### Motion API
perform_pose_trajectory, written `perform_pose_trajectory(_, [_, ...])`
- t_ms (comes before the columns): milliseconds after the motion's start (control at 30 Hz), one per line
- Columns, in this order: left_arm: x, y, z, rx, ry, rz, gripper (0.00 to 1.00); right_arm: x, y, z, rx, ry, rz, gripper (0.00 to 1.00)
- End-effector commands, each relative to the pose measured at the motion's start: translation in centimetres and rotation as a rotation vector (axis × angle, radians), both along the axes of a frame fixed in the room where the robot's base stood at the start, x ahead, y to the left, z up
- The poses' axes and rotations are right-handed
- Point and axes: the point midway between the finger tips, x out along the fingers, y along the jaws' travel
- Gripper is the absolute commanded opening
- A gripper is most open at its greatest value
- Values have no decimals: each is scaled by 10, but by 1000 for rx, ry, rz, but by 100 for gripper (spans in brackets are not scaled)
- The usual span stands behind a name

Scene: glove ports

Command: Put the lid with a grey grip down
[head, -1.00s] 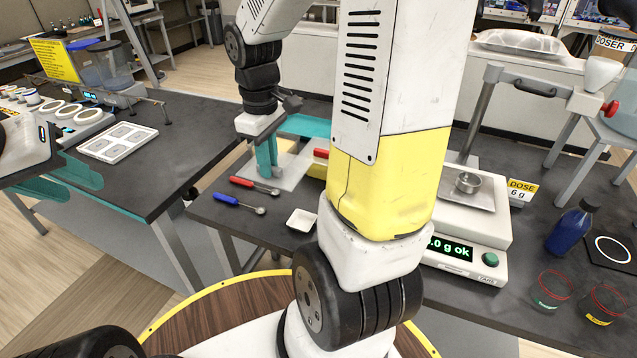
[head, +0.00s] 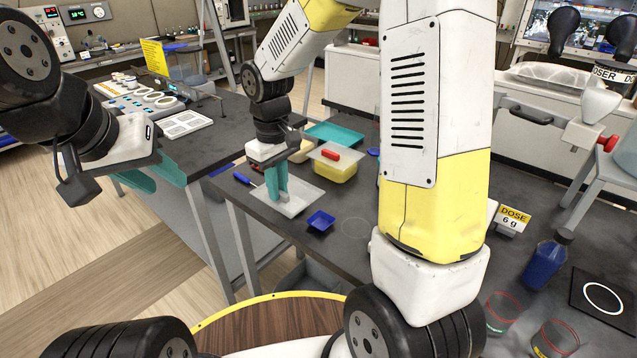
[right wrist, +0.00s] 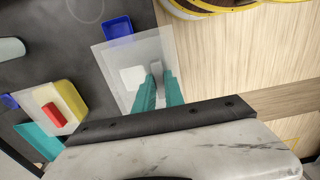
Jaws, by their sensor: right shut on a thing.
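The lid with a grey grip is a clear, square sheet (head: 300,205) in the head view, over the front left part of the dark table. In the right wrist view the lid (right wrist: 113,62) shows with its grey grip (right wrist: 157,70) between the teal fingers. My right gripper (head: 279,192) is shut on that grip and points down. A small white dish (right wrist: 133,77) shows through the lid. I cannot tell whether the lid touches anything below. My left gripper (head: 137,180) hangs away at the left, and its finger gap is not clear.
A yellow box (head: 340,172) with a red-gripped lid stands behind the lid, near a teal tray (head: 335,133). A blue dish (head: 320,222) is just right of the lid. A blue-handled scoop (head: 243,179) lies to the left. My right arm hides the table's middle.

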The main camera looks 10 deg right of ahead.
Motion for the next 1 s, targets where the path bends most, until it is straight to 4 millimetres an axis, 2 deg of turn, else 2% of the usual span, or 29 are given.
perform_pose_trajectory(333, [0,0,0,0,0,0,36,45,-59,-39,-1,3,-5,0])
perform_pose_trajectory(667, [0,0,0,0,0,0,36,61,-79,-52,0,0,-2,0])
perform_pose_trajectory(800, [0,0,0,0,0,0,36,73,-95,-63,0,2,-4,0])
perform_pose_trajectory(900, [0,0,0,0,0,0,36,79,-103,-74,0,1,-4,0])
perform_pose_trajectory(1000, [0,0,0,0,0,0,36,81,-105,-76,0,0,-1,0])
